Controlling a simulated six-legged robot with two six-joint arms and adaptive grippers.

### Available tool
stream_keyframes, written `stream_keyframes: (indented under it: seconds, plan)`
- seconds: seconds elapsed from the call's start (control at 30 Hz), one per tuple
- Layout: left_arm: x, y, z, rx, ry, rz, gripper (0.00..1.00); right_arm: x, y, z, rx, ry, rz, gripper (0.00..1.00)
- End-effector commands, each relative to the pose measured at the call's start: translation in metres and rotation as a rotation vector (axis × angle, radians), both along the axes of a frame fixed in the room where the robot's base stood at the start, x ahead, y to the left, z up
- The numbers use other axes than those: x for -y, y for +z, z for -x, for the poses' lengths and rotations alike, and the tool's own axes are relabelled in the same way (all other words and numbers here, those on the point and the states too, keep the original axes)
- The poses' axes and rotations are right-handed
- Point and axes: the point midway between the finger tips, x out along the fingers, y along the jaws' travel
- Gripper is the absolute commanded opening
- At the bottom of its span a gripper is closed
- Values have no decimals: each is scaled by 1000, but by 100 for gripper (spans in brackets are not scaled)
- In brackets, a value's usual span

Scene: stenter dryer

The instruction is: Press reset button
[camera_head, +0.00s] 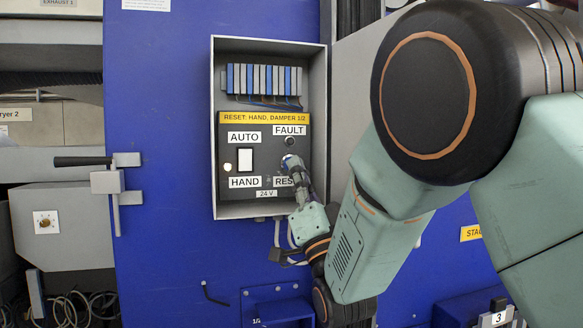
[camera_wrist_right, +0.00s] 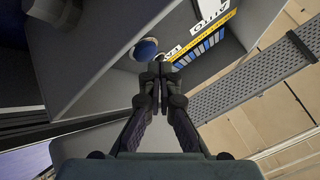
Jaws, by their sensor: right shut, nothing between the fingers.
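The blue round reset button (camera_wrist_right: 146,49) sits on the grey panel, just beyond and slightly left of my fingertips in the wrist view. In the head view, a bit of blue (camera_head: 287,159) shows at the fingertips, above the partly covered "RES..." label (camera_head: 282,181). My right gripper (camera_head: 293,166) is in front of the panel's lower right part, fingers together and empty. The wrist view shows its closed fingers (camera_wrist_right: 160,72) pointing towards the panel. A small gap shows between fingertips and button there; contact cannot be judged from the head view. My left gripper is not in view.
The open grey box (camera_head: 219,130) has side walls around the panel. A white AUTO/HAND switch (camera_head: 245,160) is left of the button; a dark FAULT lamp (camera_head: 290,141) is above. Terminal blocks (camera_head: 264,79) are higher up. A door handle (camera_head: 105,180) sticks out at left.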

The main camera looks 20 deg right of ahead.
Motion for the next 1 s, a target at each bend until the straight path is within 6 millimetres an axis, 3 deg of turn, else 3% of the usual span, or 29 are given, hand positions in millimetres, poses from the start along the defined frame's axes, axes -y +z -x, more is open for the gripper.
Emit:
stream_keyframes:
  seconds: [0.37, 1.0]
  plan:
    - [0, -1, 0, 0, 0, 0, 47, 0, 0, 4, 1, 0, 0, 0]
    - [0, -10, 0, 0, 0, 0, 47, 2, 0, 52, 1, 0, 1, 0]
